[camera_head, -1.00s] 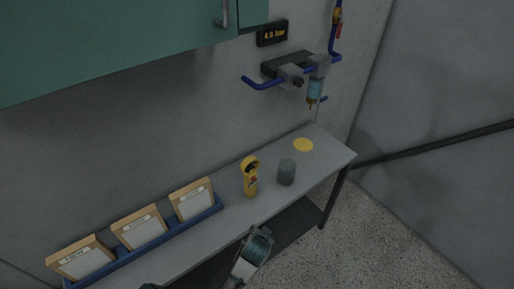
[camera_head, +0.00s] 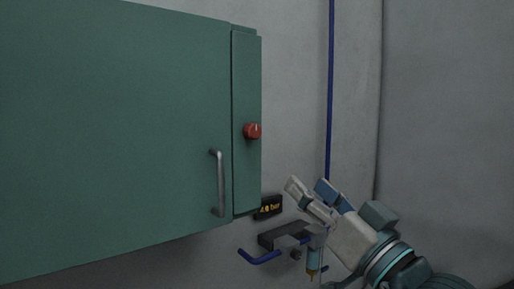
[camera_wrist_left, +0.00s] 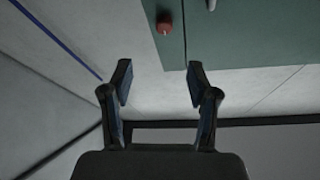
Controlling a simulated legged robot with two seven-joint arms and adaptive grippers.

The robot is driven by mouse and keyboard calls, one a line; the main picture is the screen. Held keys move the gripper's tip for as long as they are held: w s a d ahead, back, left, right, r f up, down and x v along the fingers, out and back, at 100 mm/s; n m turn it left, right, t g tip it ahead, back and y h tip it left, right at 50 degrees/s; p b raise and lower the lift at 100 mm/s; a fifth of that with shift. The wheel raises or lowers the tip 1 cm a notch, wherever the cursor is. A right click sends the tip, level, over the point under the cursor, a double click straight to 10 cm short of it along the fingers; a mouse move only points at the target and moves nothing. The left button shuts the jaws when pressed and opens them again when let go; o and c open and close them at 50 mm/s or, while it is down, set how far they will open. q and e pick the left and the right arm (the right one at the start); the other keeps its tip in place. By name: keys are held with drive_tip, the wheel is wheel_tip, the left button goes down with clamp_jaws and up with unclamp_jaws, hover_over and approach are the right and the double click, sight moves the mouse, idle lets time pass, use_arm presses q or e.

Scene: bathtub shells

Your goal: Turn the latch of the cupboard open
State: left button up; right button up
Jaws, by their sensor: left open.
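The green cupboard (camera_head: 110,130) hangs on the wall at the left of the head view. Its red latch knob (camera_head: 252,131) sits on the narrow right-hand strip, above and right of the grey door handle (camera_head: 219,183). The door looks shut. My left gripper (camera_head: 309,190) is open and empty, below and right of the latch and apart from it. In the left wrist view the latch knob (camera_wrist_left: 164,23) is at the top, beyond and between the open fingers (camera_wrist_left: 158,84), with the cupboard (camera_wrist_left: 240,35) at upper right. My right gripper is not in view.
A pressure display (camera_head: 268,207) and a dark bracket (camera_head: 284,234) with blue pipe (camera_head: 260,257) are on the wall below the cupboard, near my gripper. A vertical blue pipe (camera_head: 330,90) runs up the wall on the right. The wall between it and the cupboard is bare.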

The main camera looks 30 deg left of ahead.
use_arm(q)
drive_tip(key=r, duration=0.1)
drive_tip(key=p, duration=0.3)
approach(256, 134)
drive_tip(key=x, duration=0.7)
drive_tip(key=shift+w+a+r, duration=0.15)
drive_tip(key=shift+a, duration=0.2)
drive_tip(key=shift+w+a+r, duration=0.25)
drive_tip(key=shift+w, duration=0.1)
drive_tip(key=shift+w+d+r, duration=0.1)
drive_tip(key=shift+d, duration=0.05)
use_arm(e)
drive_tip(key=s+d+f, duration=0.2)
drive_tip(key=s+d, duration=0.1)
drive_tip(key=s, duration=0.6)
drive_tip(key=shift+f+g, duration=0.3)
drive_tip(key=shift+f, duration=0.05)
use_arm(q)
drive_tip(key=shift+c, duration=0.3)
drive_tip(key=shift+a, duration=0.25)
drive_tip(key=c, duration=0.4)
drive_tip(key=shift+a, duration=0.1)
clamp_jaws()
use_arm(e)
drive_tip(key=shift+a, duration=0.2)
